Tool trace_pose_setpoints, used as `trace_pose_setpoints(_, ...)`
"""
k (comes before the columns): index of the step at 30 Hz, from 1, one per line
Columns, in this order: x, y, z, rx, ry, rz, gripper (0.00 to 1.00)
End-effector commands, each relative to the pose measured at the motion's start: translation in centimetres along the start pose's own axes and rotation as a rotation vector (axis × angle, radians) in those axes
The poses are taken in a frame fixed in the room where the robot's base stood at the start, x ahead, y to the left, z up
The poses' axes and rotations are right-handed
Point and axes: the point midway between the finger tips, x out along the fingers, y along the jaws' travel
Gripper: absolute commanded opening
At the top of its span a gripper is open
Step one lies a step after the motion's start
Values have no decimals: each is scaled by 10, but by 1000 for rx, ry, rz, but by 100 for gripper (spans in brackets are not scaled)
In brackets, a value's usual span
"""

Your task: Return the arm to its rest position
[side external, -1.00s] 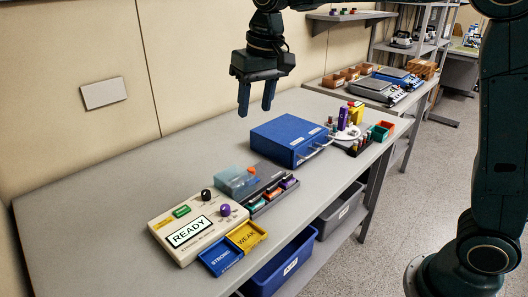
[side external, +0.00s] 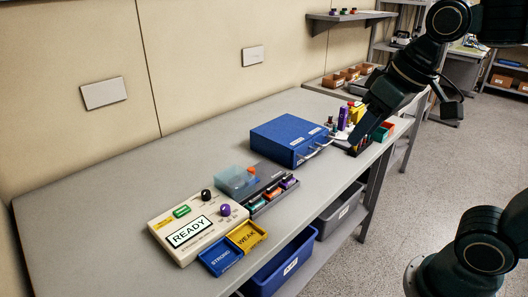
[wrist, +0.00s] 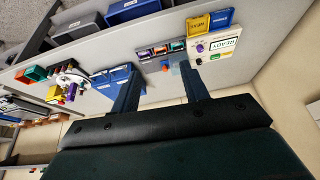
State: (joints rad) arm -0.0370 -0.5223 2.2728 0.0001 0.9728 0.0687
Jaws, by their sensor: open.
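My gripper (wrist: 160,70) is open, with nothing between its two dark blue fingers in the wrist view. In the side view the arm comes in from the upper right, and a dark finger (side external: 358,134) points down and left in front of the small items right of the blue box. The fingers overlap in that view, and contact with anything cannot be told. The beige device (side external: 197,230) reading READY stands at the table's front left and also shows in the wrist view (wrist: 222,47).
The blue box (side external: 286,140) stands on the grey table (side external: 110,190). A black rack (side external: 272,194) of coloured pieces lies beside the device, behind the STRONG (side external: 220,258) and WEAK (side external: 247,237) trays. A blue bin (side external: 280,270) sits below. The table's left rear is clear.

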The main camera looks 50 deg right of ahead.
Motion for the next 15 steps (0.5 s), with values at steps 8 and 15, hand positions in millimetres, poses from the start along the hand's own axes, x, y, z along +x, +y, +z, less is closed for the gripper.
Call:
trace_pose_setpoints(8, 6, 9, 53, -27, 57, 10, 45)
trace_pose_setpoints(15, 11, 11, 68, -35, 74, 14, 45)
